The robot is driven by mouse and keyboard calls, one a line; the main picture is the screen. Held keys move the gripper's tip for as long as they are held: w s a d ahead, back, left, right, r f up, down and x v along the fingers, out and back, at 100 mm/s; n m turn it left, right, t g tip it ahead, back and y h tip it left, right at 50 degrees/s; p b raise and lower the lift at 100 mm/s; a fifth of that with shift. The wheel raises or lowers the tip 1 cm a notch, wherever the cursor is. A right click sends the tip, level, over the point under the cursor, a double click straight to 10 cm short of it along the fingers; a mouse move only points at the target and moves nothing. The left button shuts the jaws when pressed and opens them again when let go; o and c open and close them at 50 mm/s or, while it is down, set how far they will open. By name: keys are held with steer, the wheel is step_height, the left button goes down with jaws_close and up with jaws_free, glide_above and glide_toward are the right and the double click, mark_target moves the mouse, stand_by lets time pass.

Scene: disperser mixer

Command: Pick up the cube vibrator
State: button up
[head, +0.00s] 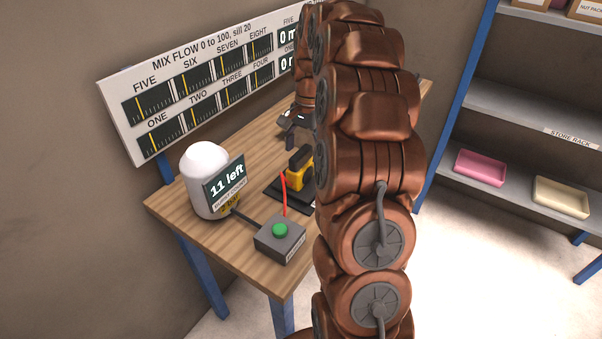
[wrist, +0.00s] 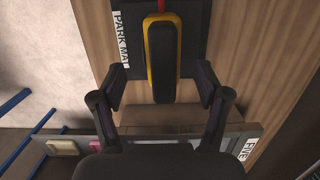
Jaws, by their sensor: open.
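The yellow and black device, which I take to be the cube vibrator (head: 299,168), stands on a dark mat (head: 273,192) on the wooden table. In the wrist view the device (wrist: 163,60) is upright in the picture, with a black front and yellow edge, and the mat (wrist: 199,22), lettered "PARK MA", lies behind it. My gripper (head: 291,135) is above and beyond the device in the head view. In the wrist view my gripper (wrist: 160,84) is open, one finger on each side of the device's lower end, with gaps on both sides. My arm hides part of the mat.
A grey box with a green button (head: 279,240) and a white canister (head: 204,178) with an "11 left" sign stand at the table's left. A gauge board (head: 190,85) runs along the back. A store rack (head: 500,185) stands right.

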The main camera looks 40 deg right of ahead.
mark_target(300, 168)
steer(key=shift+a+f+p, duration=0.25)
steer(key=shift+f+p, duration=0.4)
steer(key=shift+f, duration=1)
steer(key=shift+a+f+p, duration=0.2)
steer(key=shift+f+p, duration=0.4)
steer(key=shift+f, duration=1)
jaws_close()
